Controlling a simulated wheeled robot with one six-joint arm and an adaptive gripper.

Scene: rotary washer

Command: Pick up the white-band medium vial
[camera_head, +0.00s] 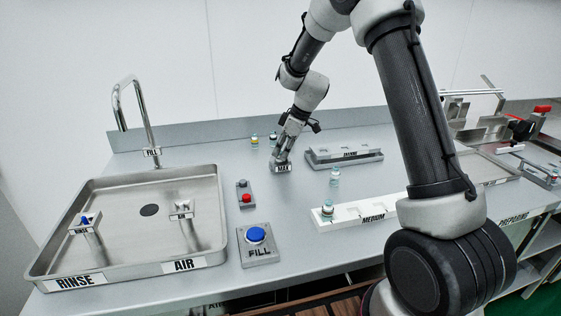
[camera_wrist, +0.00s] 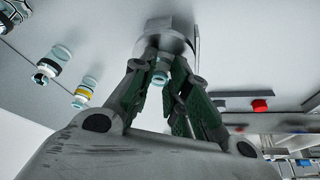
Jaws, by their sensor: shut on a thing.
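In the head view my gripper (camera_head: 283,157) points down at a small metal block with a dark label (camera_head: 283,169). In the wrist view my gripper (camera_wrist: 163,85) is shut on a small vial with a pale blue-grey end (camera_wrist: 160,76), next to the metal block (camera_wrist: 167,35). The fingers hide most of this vial, and I cannot tell its band colour. In the head view a clear vial (camera_head: 335,176) stands on the bench. Another vial (camera_head: 327,208) sits in the white rack labelled MEDIUM (camera_head: 348,218).
A yellow-banded vial (camera_head: 254,141) and another vial (camera_head: 273,140) stand behind my gripper. A steel sink (camera_head: 150,240) is at left. The FILL button (camera_head: 256,236), a small control box (camera_head: 245,194) and a metal rack (camera_head: 345,157) are nearby.

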